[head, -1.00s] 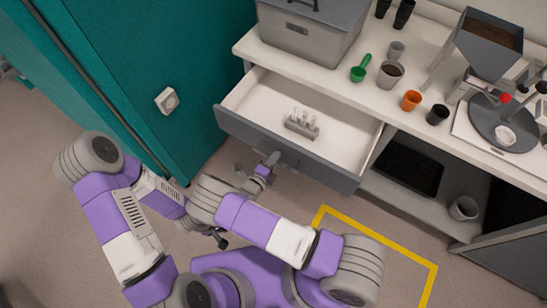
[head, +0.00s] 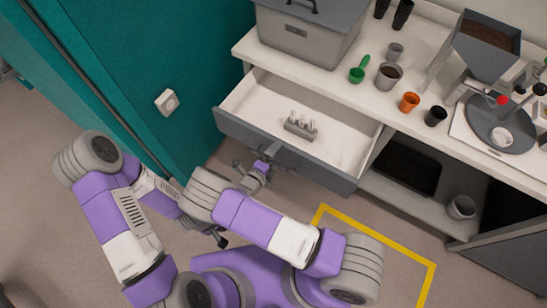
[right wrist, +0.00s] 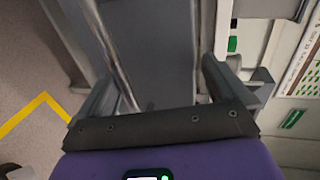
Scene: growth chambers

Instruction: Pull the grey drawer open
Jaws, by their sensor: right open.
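The grey drawer (head: 290,152) is pulled well out from under the white counter. Its white inside shows in the head view, with a small rack of vials (head: 300,125) standing in it. My right gripper (head: 270,156) is at the outer side of the drawer's grey front, near its middle. In the right wrist view its two fingers (right wrist: 158,82) are apart, with the grey front beyond them. A metal handle bar (right wrist: 112,50) runs by the left finger; the grip is not closed on it. My left gripper is mostly hidden behind my right forearm; only a dark tip (head: 219,238) shows.
A grey lidded box (head: 305,38), a green scoop (head: 358,73), cups and a hopper (head: 485,45) stand on the counter (head: 420,75). A teal wall (head: 150,60) is close on the left. Yellow floor tape (head: 380,235) marks clear floor at right.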

